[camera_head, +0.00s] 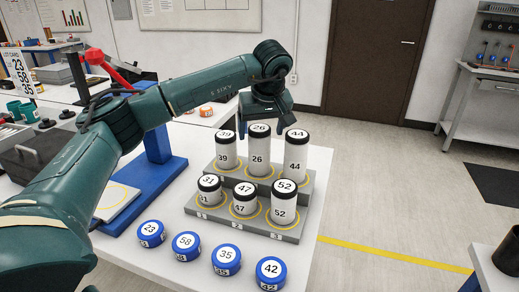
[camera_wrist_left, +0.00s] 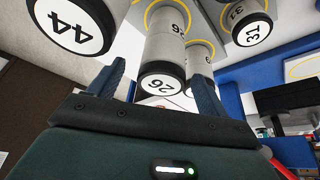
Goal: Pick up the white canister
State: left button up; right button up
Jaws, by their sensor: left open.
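Several white canisters with black rims and numbered tops stand upright on a grey two-step rack (camera_head: 294,236). Canisters 39 (camera_head: 226,153), 26 (camera_head: 259,158) and 44 (camera_head: 295,157) are on the back step. Canisters 31 (camera_head: 209,195), 47 (camera_head: 244,206) and 52 (camera_head: 283,208) are on the front step. My left gripper (camera_head: 265,122) is open and empty, just above and behind canister 26. In the left wrist view, canister 26 (camera_wrist_left: 166,52) shows between the spread fingers (camera_wrist_left: 157,92), with canister 44 to one side. Contact cannot be told. My right gripper is not in view.
Blue numbered lids 23 (camera_head: 151,233), 58 (camera_head: 186,246), 35 (camera_head: 227,259) and 42 (camera_head: 271,273) lie along the white table's front. A blue stand (camera_head: 155,180) is left of the rack. A card (camera_head: 20,72) reads 23, 58, 35. Neighbouring canisters stand close together.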

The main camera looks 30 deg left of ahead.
pick_arm(q)
jog(key=x, duration=0.4)
jog(key=shift+s+a, duration=0.1)
jog(key=shift+a, duration=0.05)
jog(key=shift+c, duration=0.5)
jog(key=shift+r, duration=0.1)
jog(key=c, duration=1.1)
